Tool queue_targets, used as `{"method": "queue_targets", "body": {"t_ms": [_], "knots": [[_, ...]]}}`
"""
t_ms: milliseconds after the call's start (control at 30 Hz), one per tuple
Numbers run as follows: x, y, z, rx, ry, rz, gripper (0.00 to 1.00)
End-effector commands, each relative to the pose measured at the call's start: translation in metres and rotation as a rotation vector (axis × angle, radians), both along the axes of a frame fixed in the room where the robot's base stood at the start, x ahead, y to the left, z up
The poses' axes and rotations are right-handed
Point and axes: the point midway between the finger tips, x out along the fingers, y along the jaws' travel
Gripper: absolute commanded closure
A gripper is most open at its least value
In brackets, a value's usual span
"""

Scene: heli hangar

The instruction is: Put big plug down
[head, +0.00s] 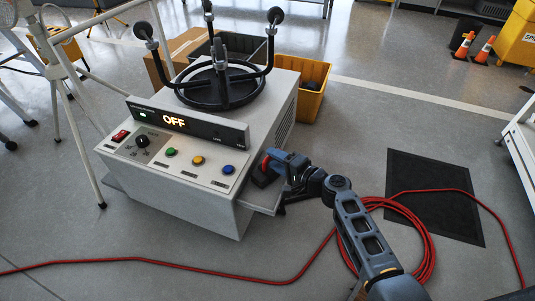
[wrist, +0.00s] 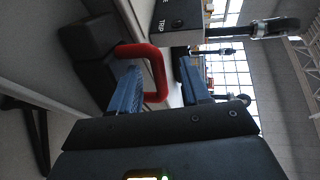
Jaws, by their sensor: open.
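The big plug (head: 262,172) is dark with a red handle. In the head view it is at the right side of the white machine, on or just above a small pale side shelf (head: 262,200). In the wrist view, its black body (wrist: 88,38) is at upper left, and its red loop handle (wrist: 155,72) reaches toward the fingers. My gripper (head: 280,165) is open at the plug. In the wrist view, one blue finger of my gripper (wrist: 160,66) is on each side of the handle bar. Contact under the plug is hidden.
The white machine (head: 260,135) has an OFF display, buttons and a black three-armed ring on top. A red cable (head: 425,245) lies coiled on the floor near a dark mat (head: 435,195). A yellow bin (head: 312,90) stands behind. A white stand is at left.

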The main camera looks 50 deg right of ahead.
Motion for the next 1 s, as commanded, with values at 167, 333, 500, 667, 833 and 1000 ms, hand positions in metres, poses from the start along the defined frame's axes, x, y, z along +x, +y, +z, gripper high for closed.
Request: {"method": "queue_targets", "body": {"t_ms": [167, 333, 500, 667, 833, 1000], "knots": [[-0.038, 0.003, 0.008, 0.001, 0.002, -0.001, 0.53], [-0.062, 0.004, 0.013, 0.0, 0.001, 0.0, 0.53], [-0.074, 0.004, 0.015, -0.001, 0.001, 0.001, 0.53], [-0.075, 0.004, 0.015, -0.001, 0.0, 0.001, 0.53], [-0.086, 0.024, 0.005, -0.036, 0.052, 0.014, 0.53], [-0.132, 0.083, -0.018, -0.204, 0.216, 0.061, 0.53]]}}
